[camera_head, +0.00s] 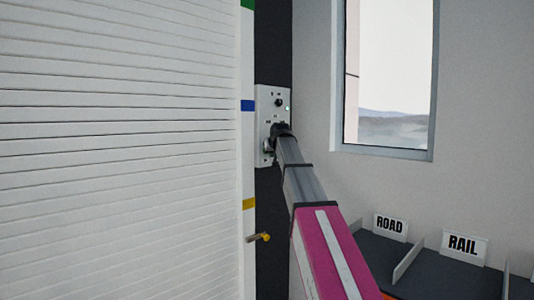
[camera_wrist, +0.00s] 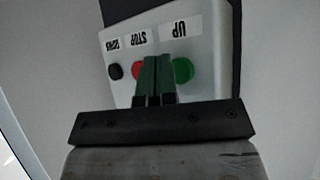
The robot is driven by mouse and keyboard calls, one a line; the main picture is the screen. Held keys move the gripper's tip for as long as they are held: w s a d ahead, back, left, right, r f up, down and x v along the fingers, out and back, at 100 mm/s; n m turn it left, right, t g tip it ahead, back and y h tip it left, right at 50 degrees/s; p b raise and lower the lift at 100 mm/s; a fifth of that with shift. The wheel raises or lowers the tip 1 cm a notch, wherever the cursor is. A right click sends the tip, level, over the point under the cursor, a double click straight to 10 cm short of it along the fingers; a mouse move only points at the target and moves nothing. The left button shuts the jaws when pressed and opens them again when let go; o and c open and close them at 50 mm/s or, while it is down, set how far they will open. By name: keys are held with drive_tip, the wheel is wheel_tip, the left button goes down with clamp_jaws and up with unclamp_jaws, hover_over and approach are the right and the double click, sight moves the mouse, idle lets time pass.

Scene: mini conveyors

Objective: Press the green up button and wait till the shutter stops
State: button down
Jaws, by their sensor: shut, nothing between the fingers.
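The control panel (camera_head: 265,101) is a pale plate on the dark post right of the shutter. In the wrist view the panel (camera_wrist: 210,75) appears upside down, with labels UP, STOP and one for down. The green up button (camera_wrist: 184,70) is just right of my gripper's fingers, partly covered. The red stop button (camera_wrist: 137,70) is just left of them and the black button (camera_wrist: 115,71) is farther left. My gripper (camera_wrist: 157,58) is shut and empty in front of the panel; contact cannot be told. The white slatted shutter (camera_head: 115,150) fills the left of the head view.
The shutter's side rail has green (camera_head: 247,4), blue (camera_head: 247,105) and yellow (camera_head: 249,203) marks. A brass-coloured peg (camera_head: 259,237) sticks out low on it. A window (camera_head: 390,80) is at right. Bins with ROAD (camera_head: 390,226) and RAIL (camera_head: 463,245) signs stand below.

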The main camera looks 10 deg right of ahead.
drive_tip(key=shift+w, duration=0.1)
drive_tip(key=shift+w+a, duration=0.25)
